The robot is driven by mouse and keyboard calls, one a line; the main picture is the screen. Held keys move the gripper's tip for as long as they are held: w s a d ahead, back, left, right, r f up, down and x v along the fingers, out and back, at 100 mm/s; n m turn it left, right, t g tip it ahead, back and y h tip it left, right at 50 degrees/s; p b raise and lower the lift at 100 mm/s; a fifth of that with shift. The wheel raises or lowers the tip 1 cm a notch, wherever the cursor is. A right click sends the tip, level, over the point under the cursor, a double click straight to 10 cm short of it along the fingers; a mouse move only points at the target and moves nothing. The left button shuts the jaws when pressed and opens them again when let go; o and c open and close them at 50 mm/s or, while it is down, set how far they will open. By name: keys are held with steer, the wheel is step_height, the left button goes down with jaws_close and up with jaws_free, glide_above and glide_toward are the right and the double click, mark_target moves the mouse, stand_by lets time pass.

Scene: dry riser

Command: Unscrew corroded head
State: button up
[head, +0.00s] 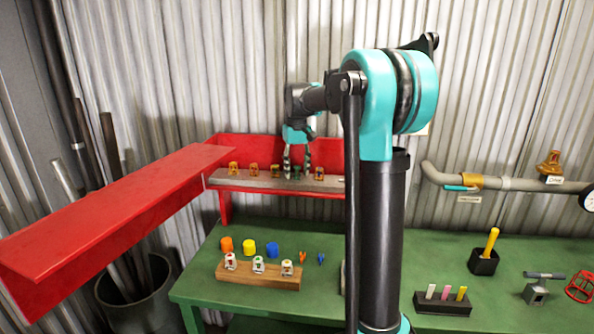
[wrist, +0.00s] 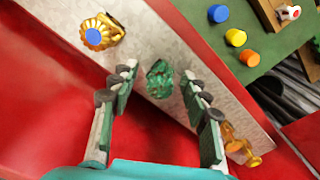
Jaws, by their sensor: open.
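The corroded head (wrist: 159,78) is green and rough, on a grey pipe or rail (wrist: 165,30) inside the red box. In the head view the green head (head: 295,173) is small and partly covered by my fingers. My gripper (wrist: 160,84) is open, with one finger on each side of the head. Gaps show between the pads and the head, so I see no contact. In the head view my gripper (head: 297,163) points down at the rail.
Brass heads flank the green one; one with a blue centre (wrist: 98,34) is close to my finger, another (wrist: 235,142) is on the other side. The red lid (head: 110,205) juts out left. The green bench (head: 380,262) holds coloured caps (head: 249,247) and a wooden block (head: 255,279) with heads.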

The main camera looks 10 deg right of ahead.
steer(key=m, duration=0.6)
jaws_close()
stand_by(0.4)
steer(key=n, duration=0.3)
steer(key=shift+n, duration=1.3)
